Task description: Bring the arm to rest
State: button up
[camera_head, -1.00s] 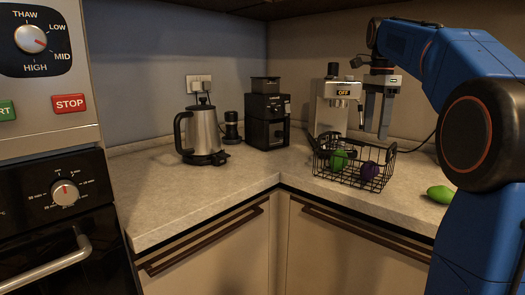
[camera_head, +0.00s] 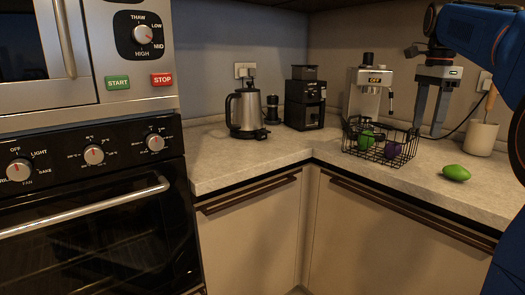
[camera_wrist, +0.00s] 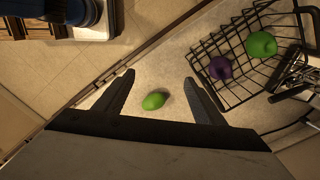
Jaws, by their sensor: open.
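In the wrist view my gripper (camera_wrist: 158,88) is open, and the floor and counter show beyond the fingers. A green fruit (camera_head: 456,173) lies loose on the counter. It also shows in the wrist view (camera_wrist: 154,101), between the fingers in the picture but well below them.
A black wire basket (camera_head: 381,158) holds a green item (camera_head: 366,138) and a purple item (camera_head: 391,149). A coffee machine (camera_head: 367,91), grinder (camera_head: 305,99), kettle (camera_head: 245,111) and utensil pot (camera_head: 481,137) stand along the walls. An oven (camera_head: 95,220) is at left. The front counter near the corner is clear.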

jog(key=s+a+f+n+t, duration=0.2)
jog(key=s+a+f+n, duration=0.8)
jog(key=s+f, duration=0.3)
jog(key=s+a+f+n+t, duration=0.1)
jog(key=s+f+n, duration=0.3)
jog(key=s+f, duration=0.4)
jog(key=s+a+f+n+t, duration=0.1)
jog(key=s+a+f+n, duration=0.3)
jog(key=s+f, duration=0.4)
notch_tip(320, 180, down, 3)
jog(key=shift+a+r+n+t, duration=0.1)
jog(key=shift+a+n+t, duration=0.25)
jog(key=shift+n, duration=0.15)
